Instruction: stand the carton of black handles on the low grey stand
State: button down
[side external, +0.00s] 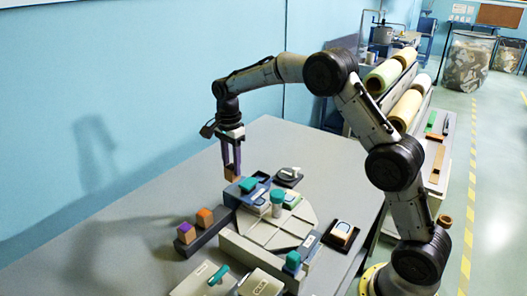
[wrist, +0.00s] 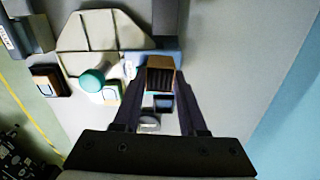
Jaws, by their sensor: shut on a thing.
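My gripper (side external: 231,167) is shut on a small brown carton (side external: 231,175), pointing down near the back of the work area. In the wrist view the carton (wrist: 160,80) sits between my two fingers (wrist: 158,88) and its open top shows black contents. It looks upright. The low dark grey stand (side external: 212,233) is a long bar to the left and front of my gripper. A carton with a purple top (side external: 186,233) and one with an orange top (side external: 205,217) stand on it. Whether the held carton touches anything below is unclear.
A blue-grey block with a teal handle (side external: 248,184) is close beside the held carton. A pale fixture plate (side external: 285,235) with a teal-topped cylinder (side external: 277,198) lies right of the stand. The table's left part is clear.

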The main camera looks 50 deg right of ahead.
jog(key=shift+n, duration=0.5)
jog(key=shift+w+a+f, duration=0.15)
jog(key=shift+a+f, duration=0.65)
jog(key=shift+f, duration=0.5)
jog(key=shift+w+a+f, duration=0.2)
jog(key=shift+a+f, duration=0.55)
jog(key=shift+f, duration=0.6)
jog(key=shift+w+a+f, duration=0.15)
jog(key=shift+a+f, duration=0.65)
jog(key=shift+f, duration=0.5)
jog(key=shift+f, duration=0.8)
jog(key=shift+c, duration=1.9)
grip_release()
